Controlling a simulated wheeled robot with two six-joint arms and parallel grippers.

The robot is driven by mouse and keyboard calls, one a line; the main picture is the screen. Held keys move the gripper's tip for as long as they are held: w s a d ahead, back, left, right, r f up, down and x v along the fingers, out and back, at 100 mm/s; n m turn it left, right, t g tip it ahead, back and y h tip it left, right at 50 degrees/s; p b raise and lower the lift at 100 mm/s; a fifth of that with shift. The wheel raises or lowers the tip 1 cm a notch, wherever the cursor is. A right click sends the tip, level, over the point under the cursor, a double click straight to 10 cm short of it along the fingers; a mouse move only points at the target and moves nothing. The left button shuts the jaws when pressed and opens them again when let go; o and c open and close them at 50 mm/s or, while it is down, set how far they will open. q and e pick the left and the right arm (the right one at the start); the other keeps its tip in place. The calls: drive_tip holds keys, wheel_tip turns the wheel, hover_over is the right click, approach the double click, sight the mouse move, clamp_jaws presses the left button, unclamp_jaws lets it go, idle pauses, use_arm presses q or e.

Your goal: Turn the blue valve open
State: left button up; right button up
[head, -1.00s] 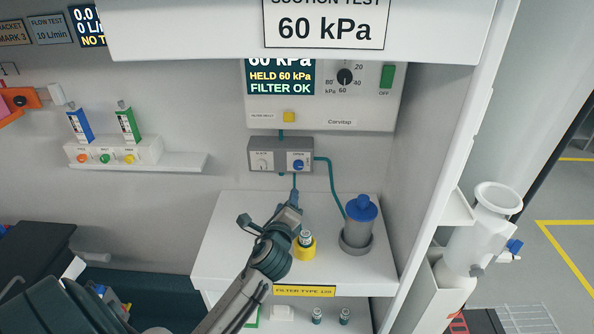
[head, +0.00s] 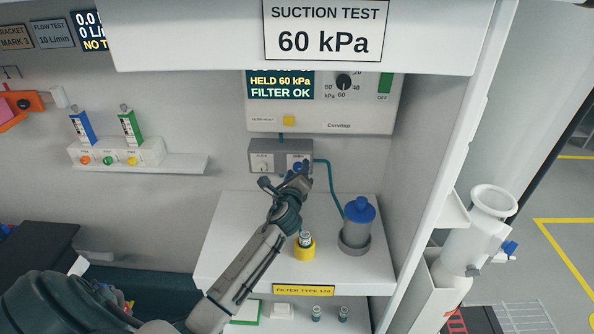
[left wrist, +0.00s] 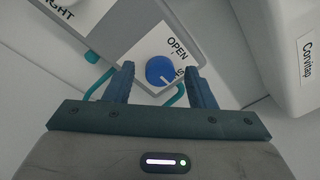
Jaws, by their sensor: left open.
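The blue valve (left wrist: 160,71) is a round knob on a light plate with the word "OPEN" beside it in the left wrist view. In the head view the knob (head: 299,164) sits on the right part of a grey valve box (head: 264,162) and is partly hidden by my gripper. My left gripper (left wrist: 160,80) is open, with its two fingers (head: 301,175) reaching toward the knob. In the left wrist view the knob lies between the fingertips, a finger to each side. I cannot tell if the fingers touch it. My right gripper is not in view.
A suction panel (head: 362,117) hangs above the valve box. On the white shelf (head: 222,250) stand a blue-capped canister (head: 358,225) and a small vial in a yellow holder (head: 305,248). Teal tubing (head: 334,184) runs from the box to the canister.

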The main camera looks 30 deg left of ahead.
use_arm(q)
drive_tip(key=shift+c, duration=0.2)
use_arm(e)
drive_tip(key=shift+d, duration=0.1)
use_arm(q)
drive_tip(key=c, duration=0.9)
drive_tip(key=shift+f+n+b, duration=0.25)
drive_tip(key=shift+n+b, duration=0.25)
drive_tip(key=shift+b, duration=0.2)
use_arm(e)
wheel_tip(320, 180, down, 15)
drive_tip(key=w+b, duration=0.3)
drive_tip(key=b, duration=1.2)
use_arm(q)
drive_tip(key=n+y, duration=0.1)
drive_tip(key=n, duration=0.5)
drive_tip(key=n+b, duration=0.1)
drive_tip(key=n, duration=0.4)
drive_tip(key=n+y+b, duration=0.1)
drive_tip(key=n, duration=0.5)
drive_tip(key=shift+w+d+n+y, duration=0.1)
drive_tip(key=shift+w+n+y, duration=0.05)
drive_tip(key=shift+n+y, duration=0.15)
drive_tip(key=shift+n+b, duration=0.3)
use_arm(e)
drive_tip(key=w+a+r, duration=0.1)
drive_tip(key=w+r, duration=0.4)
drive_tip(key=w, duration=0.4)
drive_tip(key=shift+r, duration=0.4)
